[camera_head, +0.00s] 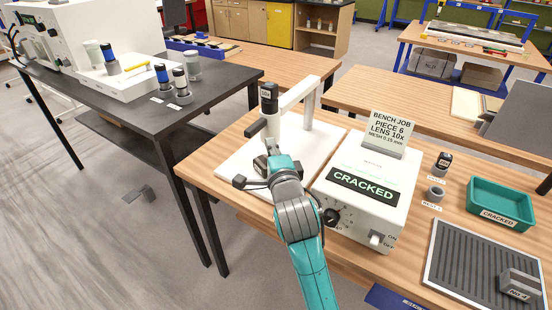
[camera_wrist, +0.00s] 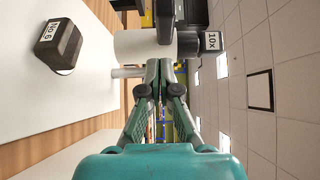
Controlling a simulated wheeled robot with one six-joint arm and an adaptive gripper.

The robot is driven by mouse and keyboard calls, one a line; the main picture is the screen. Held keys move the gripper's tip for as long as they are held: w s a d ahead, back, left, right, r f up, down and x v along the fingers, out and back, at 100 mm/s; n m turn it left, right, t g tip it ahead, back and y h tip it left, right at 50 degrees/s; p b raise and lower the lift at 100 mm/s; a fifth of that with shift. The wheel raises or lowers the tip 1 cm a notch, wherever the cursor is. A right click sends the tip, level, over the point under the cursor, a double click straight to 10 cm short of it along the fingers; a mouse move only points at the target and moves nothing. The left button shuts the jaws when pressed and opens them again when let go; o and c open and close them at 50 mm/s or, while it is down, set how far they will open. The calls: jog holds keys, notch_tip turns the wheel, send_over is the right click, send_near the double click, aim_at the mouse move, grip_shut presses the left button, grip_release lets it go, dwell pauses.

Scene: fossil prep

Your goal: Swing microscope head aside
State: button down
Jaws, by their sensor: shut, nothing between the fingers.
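The microscope stands on a white base plate (camera_head: 231,160) with a white post and arm (camera_head: 300,92) at the back. Its head (camera_head: 269,122) is a white cylinder with a black top and a dark handle (camera_head: 256,128) pointing left. In the wrist view the white head (camera_wrist: 136,44) lies just beyond my fingertips, with a black end labelled 10x (camera_wrist: 211,41). My gripper (camera_wrist: 160,66) is shut and empty, close to the head; contact cannot be told. A dark block labelled No 6 (camera_wrist: 58,45) sits on the base plate, partly hidden by my gripper in the head view.
A white control box (camera_head: 383,162) marked CRACKED stands right of the base, with a bench job sign (camera_head: 388,133). Further right are a green tray (camera_head: 501,202) and a ribbed mat (camera_head: 465,265) with a block. A dark table (camera_head: 150,108) stands left, across a gap.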

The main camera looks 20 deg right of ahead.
aim_at(256, 134)
jog(key=shift+w+a, duration=1.15)
jog(key=shift+w, duration=0.2)
jog(key=shift+w+a, duration=0.1)
